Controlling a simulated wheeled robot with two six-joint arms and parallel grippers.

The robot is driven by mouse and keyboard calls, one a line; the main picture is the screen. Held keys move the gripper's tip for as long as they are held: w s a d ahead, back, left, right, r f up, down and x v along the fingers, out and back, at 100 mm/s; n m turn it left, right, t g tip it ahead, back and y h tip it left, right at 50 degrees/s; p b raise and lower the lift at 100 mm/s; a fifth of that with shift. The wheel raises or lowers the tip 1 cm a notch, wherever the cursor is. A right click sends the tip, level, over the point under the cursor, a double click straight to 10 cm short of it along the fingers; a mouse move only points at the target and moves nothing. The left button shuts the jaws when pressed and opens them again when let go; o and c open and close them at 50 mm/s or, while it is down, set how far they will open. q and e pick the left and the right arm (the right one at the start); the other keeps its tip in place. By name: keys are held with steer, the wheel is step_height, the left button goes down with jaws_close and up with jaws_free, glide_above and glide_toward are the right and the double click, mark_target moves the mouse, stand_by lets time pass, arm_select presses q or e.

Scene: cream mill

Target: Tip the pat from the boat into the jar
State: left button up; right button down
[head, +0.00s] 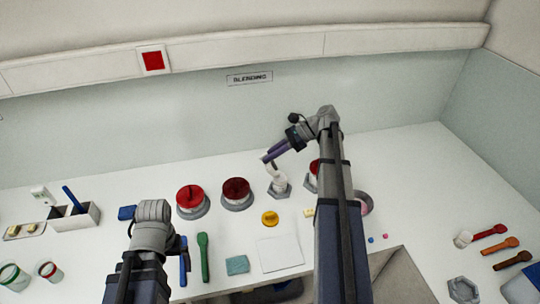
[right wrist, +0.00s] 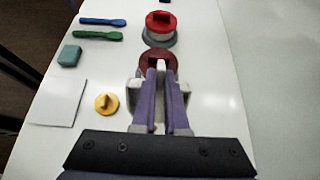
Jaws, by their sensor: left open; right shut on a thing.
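My right gripper (head: 274,151) reaches in from the right and is shut on a small pale thing, seemingly the boat (head: 269,165). It is above and slightly left of the white jar (head: 279,183), which stands in a grey hexagonal holder. In the right wrist view, the purple fingers (right wrist: 160,75) close on a pale piece, with white parts on both sides. I cannot tell whether a pat lies in the boat. My left gripper (head: 152,235) is low at the front left, open, its fingertips mostly hidden, apart from the jar.
Two red-lidded pots (head: 191,196) (head: 236,191) stand left of the jar; another is partly behind my right arm. A yellow knobbed lid (head: 270,218), white sheet (head: 279,253), teal block (head: 237,264) and green spoon (head: 203,257) lie in front. Colored scoops (head: 490,231) lie at right.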

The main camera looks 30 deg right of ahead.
arm_select(q)
steer(key=shift+r, duration=0.15)
arm_select(e)
steer(key=shift+r, duration=0.15)
step_height(320, 180, up, 3)
steer(key=p, duration=0.3)
arm_select(q)
step_height(320, 180, up, 3)
steer(key=shift+f, duration=0.15)
arm_select(e)
steer(key=a+r+h+p, duration=0.1)
steer(key=h+p, duration=0.2)
steer(key=p, duration=0.1)
steer(key=r+g+h+p, duration=0.1)
steer(key=r+h+p, duration=0.1)
steer(key=p, duration=0.3)
steer(key=a+r+g+h+p, duration=0.1)
steer(key=h+p, duration=0.2)
steer(key=p, duration=0.2)
steer(key=shift+w+a+r+h, duration=0.25)
steer(key=shift+w+a+h, duration=0.05)
steer(key=shift+a+h, duration=0.1)
steer(key=shift+r+g+h+p, duration=0.15)
steer(key=shift+g+h+p, duration=0.15)
steer(key=shift+h+p, duration=0.25)
steer(key=shift+a+h, duration=0.1)
steer(key=shift+h, duration=0.45)
arm_select(q)
step_height(320, 180, up, 15)
